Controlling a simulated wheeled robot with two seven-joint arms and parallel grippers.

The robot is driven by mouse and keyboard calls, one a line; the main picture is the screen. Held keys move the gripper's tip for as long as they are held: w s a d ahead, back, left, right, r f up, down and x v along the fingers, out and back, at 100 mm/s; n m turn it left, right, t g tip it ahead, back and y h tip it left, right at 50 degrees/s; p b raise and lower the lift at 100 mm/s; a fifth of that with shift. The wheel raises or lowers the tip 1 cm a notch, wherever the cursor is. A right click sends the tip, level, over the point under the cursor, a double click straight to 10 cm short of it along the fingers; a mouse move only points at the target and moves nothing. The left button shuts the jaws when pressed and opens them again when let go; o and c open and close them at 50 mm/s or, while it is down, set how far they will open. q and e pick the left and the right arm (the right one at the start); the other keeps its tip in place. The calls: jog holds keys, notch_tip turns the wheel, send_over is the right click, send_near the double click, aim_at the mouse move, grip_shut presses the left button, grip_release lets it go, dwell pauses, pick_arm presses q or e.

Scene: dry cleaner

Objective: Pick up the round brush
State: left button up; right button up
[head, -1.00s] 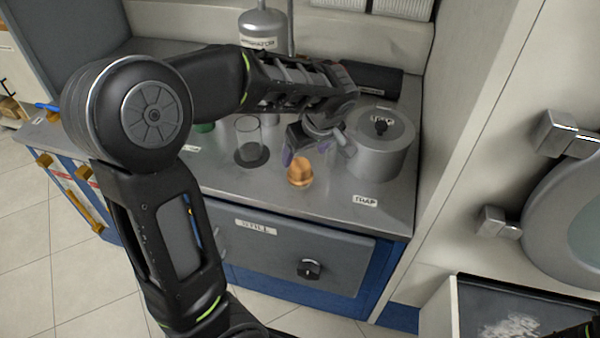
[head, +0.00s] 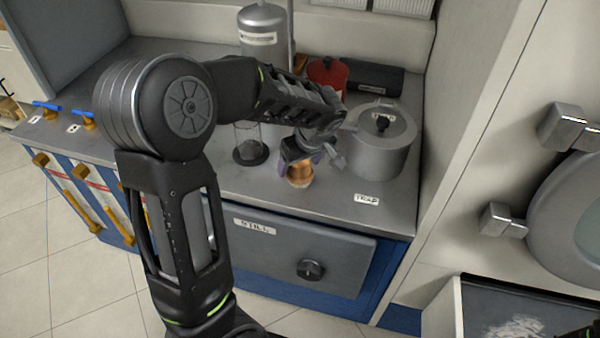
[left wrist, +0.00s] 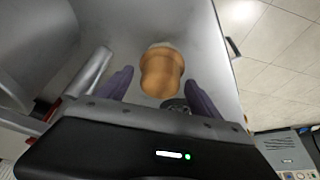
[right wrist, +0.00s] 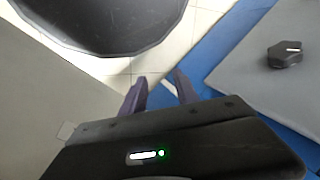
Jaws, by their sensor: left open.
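The round brush (head: 299,175), with a tan wooden body, stands on the grey counter (head: 345,213) at its front middle. My left gripper (head: 299,161) is open, with its purple fingers around the top of the brush from above. In the left wrist view the brush (left wrist: 161,70) shows between the two spread fingers (left wrist: 158,86), with some space on each side. I cannot tell whether a finger touches it. My right gripper (right wrist: 160,88) is open and empty, away from the counter top.
A lidded metal pot (head: 380,150) stands close to the right of my left gripper. A glass (head: 248,142) stands to its left. A red can (head: 328,72) and a dark box (head: 377,80) are behind. A wall closes the counter's right side.

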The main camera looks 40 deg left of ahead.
pick_arm(q)
jog(key=shift+c, duration=0.2)
dwell(0.4)
jog(key=c, duration=1.5)
